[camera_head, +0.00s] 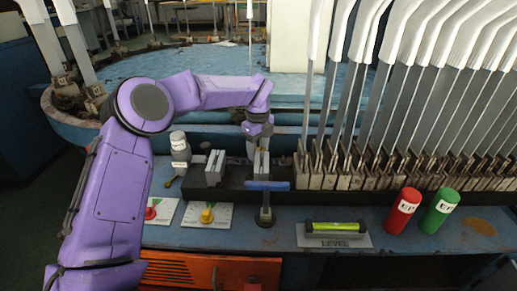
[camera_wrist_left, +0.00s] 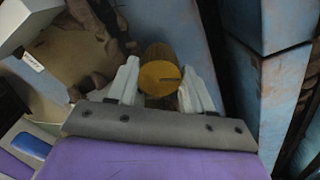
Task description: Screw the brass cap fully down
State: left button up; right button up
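The brass cap (camera_wrist_left: 160,76) shows in the left wrist view as a round yellow disc with a short dark notch at its right side. My left gripper (camera_wrist_left: 160,70) has one pale finger on each side of the cap, and both appear to press against its sides. In the head view my left gripper (camera_head: 256,143) points down beside the row of boards, near the grey blocks at the middle. The cap is hidden there behind the gripper and wrist. How far the cap is threaded down cannot be seen. My right gripper is not in view.
A white bottle-like part (camera_head: 179,141) stands left of grey blocks (camera_head: 215,168). A yellow knob (camera_head: 207,215) and a red knob (camera_head: 150,212) sit on plates.

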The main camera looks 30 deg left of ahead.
pick_arm(q)
jog(key=c, duration=0.3)
jog(key=shift+r+m+p, duration=0.2)
jog(key=shift+m+p, duration=0.5)
jog(key=shift+p, duration=0.35)
jog(key=m+p, duration=0.5)
jog(key=shift+w+p, duration=0.15)
jog(key=shift+p, duration=0.15)
jog(key=m+p, duration=0.2)
jog(key=m, duration=0.1)
jog(key=shift+d+m+p, duration=0.1)
jog(key=shift+m+p, duration=0.2)
jog(key=shift+p, duration=0.05)
jog(key=shift+w+f+m+p, duration=0.15)
jog(key=shift+m+p, duration=0.8)
jog(key=shift+m, duration=0.65)
